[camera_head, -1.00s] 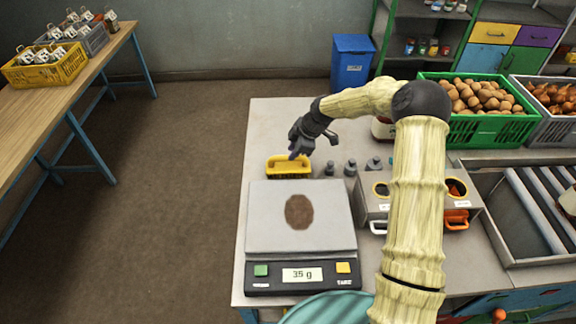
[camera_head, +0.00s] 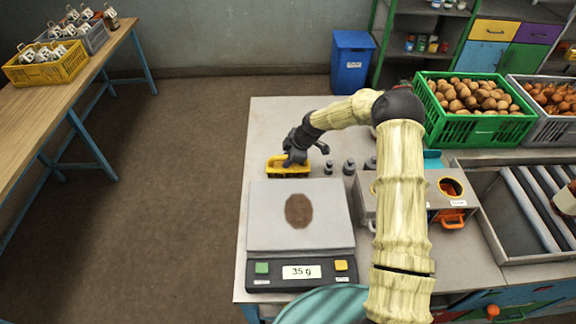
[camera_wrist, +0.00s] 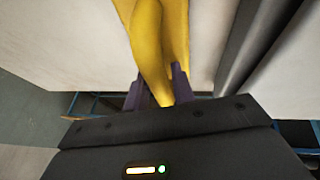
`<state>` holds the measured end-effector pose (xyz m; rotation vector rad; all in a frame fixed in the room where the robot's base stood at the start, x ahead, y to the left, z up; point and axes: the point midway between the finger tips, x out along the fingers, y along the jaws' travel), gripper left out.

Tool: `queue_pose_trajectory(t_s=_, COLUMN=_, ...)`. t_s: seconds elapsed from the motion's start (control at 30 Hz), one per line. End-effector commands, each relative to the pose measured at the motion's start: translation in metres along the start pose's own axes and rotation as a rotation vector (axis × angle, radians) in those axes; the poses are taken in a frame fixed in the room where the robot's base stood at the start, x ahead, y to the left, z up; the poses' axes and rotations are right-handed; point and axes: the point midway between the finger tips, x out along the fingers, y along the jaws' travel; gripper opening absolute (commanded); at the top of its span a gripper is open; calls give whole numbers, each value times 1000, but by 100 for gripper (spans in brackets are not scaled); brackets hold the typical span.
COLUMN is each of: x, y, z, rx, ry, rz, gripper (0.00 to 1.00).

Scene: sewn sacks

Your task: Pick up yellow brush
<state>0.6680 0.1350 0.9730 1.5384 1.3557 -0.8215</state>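The yellow brush (camera_head: 288,171) lies on the grey table just behind the scale, long side across the picture. My gripper (camera_head: 292,160) is right above it and hides part of its top. In the wrist view the yellow brush (camera_wrist: 150,35) runs down between my two dark fingers (camera_wrist: 158,80), one on each side of it. The fingers look close to the yellow handle, but whether they press on it I cannot tell. The brush appears to rest on the table, not raised.
The scale (camera_head: 262,226) with a brown patch on its plate reads 35 g, in front of the brush. Small grey weights (camera_head: 349,167) stand to the right. A grey box with round openings (camera_head: 441,187) is farther right. The table's left edge is close to the brush.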

Motion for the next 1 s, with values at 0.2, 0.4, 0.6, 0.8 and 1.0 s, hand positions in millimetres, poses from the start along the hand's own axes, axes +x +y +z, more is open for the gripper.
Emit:
queue_pose_trajectory(t_s=0.2, x=0, y=0, z=0, rx=0, ry=0, rz=0, gripper=25)
queue_pose_trajectory(t_s=0.4, x=0, y=0, z=0, rx=0, ry=0, rz=0, gripper=0)
queue_pose_trajectory(t_s=0.6, x=-1, y=0, z=0, rx=0, ry=1, rz=0, gripper=0)
queue_pose_trajectory(t_s=0.8, x=-8, y=3, z=-4, rx=-1, ry=1, rz=4, gripper=0)
queue_pose_trajectory(t_s=1.0, x=-35, y=9, z=-14, rx=-1, ry=0, rz=6, gripper=0)
